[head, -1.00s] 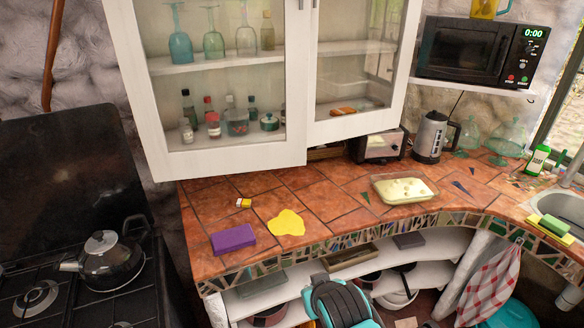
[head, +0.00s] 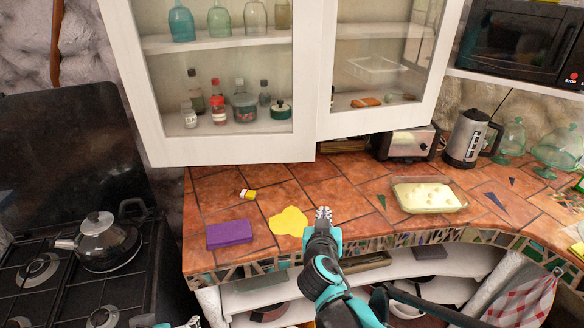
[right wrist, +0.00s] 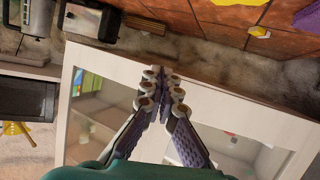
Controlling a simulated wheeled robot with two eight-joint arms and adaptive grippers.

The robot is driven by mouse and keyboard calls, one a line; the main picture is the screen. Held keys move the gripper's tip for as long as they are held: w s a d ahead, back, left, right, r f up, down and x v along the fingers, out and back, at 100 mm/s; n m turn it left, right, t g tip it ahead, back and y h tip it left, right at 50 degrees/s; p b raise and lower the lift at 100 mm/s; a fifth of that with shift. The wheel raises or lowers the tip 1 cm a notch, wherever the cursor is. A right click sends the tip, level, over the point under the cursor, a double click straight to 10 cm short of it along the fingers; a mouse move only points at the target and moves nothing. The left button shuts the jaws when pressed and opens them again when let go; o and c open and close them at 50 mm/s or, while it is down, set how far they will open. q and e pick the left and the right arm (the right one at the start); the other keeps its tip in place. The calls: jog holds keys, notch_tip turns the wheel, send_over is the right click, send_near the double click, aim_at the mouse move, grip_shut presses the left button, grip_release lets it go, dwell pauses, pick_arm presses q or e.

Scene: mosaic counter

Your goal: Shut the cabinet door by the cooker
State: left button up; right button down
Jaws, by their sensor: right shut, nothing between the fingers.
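The white wall cabinet has two glass-panelled doors. The left door (head: 230,152), nearest the cooker (head: 75,270), stands a little ajar. Its lower right corner juts out and hangs lower than the right door (head: 385,122). My right gripper (head: 323,213) is shut and empty, over the counter below and in front of the cabinet, apart from the door in the head view. In the right wrist view my right gripper (right wrist: 163,75) shows in front of the white cabinet frame; contact cannot be told. Only a sliver of what may be my left gripper (head: 190,322) shows at the bottom edge.
The tiled counter (head: 345,190) holds a purple block (head: 229,233), a yellow cloth-like patch (head: 288,221), a small yellow item (head: 248,194) and a glass dish (head: 427,195). A toaster (head: 408,142) and kettle (head: 468,137) stand at the back. Glassware and jars fill the cabinet shelves.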

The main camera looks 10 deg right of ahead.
jog(key=w+a+r+n+t+y, duration=0.1)
jog(key=w+a+t+y, duration=0.1)
jog(key=w+a+t, duration=0.35)
pick_arm(q)
notch_tip(320, 180, down, 4)
jog(key=b, duration=0.4)
jog(key=shift+w+d+f, duration=0.1)
jog(key=shift+d, duration=0.05)
pick_arm(e)
jog(key=w+g, duration=0.1)
jog(key=w, duration=1.4)
jog(key=shift+d, duration=0.45)
jog(key=shift+r, duration=0.1)
